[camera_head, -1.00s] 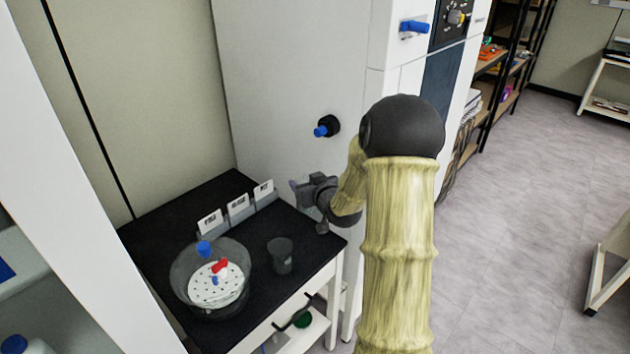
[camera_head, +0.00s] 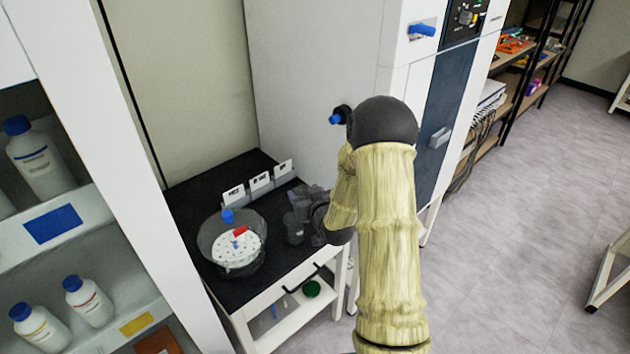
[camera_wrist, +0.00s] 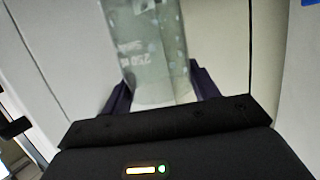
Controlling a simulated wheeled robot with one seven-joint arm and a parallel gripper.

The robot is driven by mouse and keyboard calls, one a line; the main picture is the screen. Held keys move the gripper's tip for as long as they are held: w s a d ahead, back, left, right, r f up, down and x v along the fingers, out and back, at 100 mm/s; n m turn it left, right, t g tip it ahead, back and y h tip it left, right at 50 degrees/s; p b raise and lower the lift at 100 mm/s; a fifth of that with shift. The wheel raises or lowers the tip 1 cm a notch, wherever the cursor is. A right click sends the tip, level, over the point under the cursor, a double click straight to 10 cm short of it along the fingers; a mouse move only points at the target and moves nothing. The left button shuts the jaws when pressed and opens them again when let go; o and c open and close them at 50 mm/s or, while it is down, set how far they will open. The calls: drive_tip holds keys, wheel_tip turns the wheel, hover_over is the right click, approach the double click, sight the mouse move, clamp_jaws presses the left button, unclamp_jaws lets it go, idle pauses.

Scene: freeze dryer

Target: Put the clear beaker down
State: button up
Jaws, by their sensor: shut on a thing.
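The clear beaker (camera_wrist: 150,55), with white "250 ml" print, is between the two dark fingers of my gripper (camera_wrist: 160,85) in the wrist view; its top runs out of frame. The gripper is shut on it. In the head view my gripper (camera_head: 306,203) is over the right part of the black-topped table (camera_head: 213,182), partly hidden by my arm, and the held beaker is hard to make out there. A smoky beaker (camera_head: 293,231) stands on the table just below and left of the gripper, overlapping it in the picture.
A clear round vessel with a white perforated plate (camera_head: 232,262) stands left of the smoky beaker. Small white cards (camera_head: 260,183) stand along the back. The white freeze dryer (camera_head: 310,80) rises behind; a shelf with bottles (camera_head: 40,160) is at left.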

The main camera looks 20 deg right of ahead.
drive_tip(key=s+a+f+p, duration=0.3)
drive_tip(key=s+a+p, duration=0.5)
drive_tip(key=a+p, duration=0.2)
drive_tip(key=shift+s+a, duration=0.15)
drive_tip(key=shift+s, duration=0.25)
drive_tip(key=shift+w+f, duration=0.1)
drive_tip(key=shift+f, duration=0.05)
